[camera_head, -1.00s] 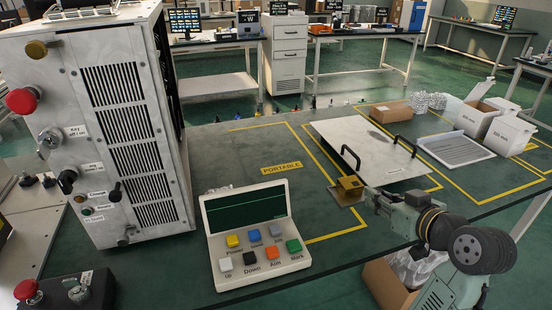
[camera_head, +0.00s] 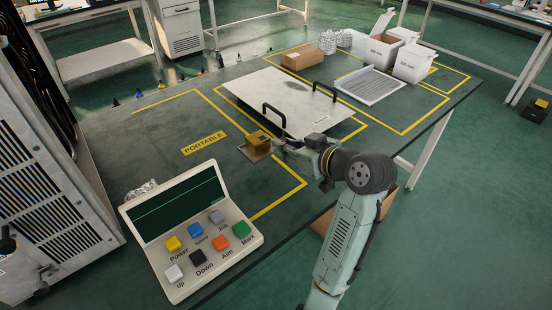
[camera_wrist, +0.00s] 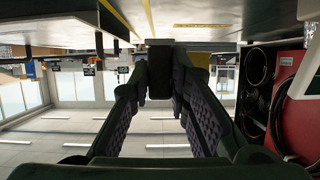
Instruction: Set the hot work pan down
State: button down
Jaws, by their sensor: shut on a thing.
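A small flat grey pan (camera_head: 255,154) with a brass-coloured block (camera_head: 258,138) on it is at the near left corner of a large pale plate (camera_head: 255,92) with two black handles. I take this small pan to be the hot work pan. In the wrist view, my gripper's fingers (camera_wrist: 158,80) close around a dark block-like part (camera_wrist: 158,56); the pan itself is mostly hidden there. I cannot tell whether the pan touches the table or hangs just above it.
A control box (camera_head: 190,228) with coloured buttons stands at the near left. A brown carton (camera_head: 301,50), a white tray (camera_head: 370,85) and open white boxes (camera_head: 412,62) stand behind. Bare tabletop lies left of the pan.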

aim_at(285, 175)
jog(key=shift+f+p, duration=0.3)
jog(key=shift+f, duration=2.65)
jog(key=shift+f, duration=0.2)
jog(key=c, duration=1.5)
grip_release()
jog(key=shift+r, duration=0.25)
jog(key=b+v, duration=0.2)
jog(key=v, duration=1)
jog(key=shift+f, duration=0.15)
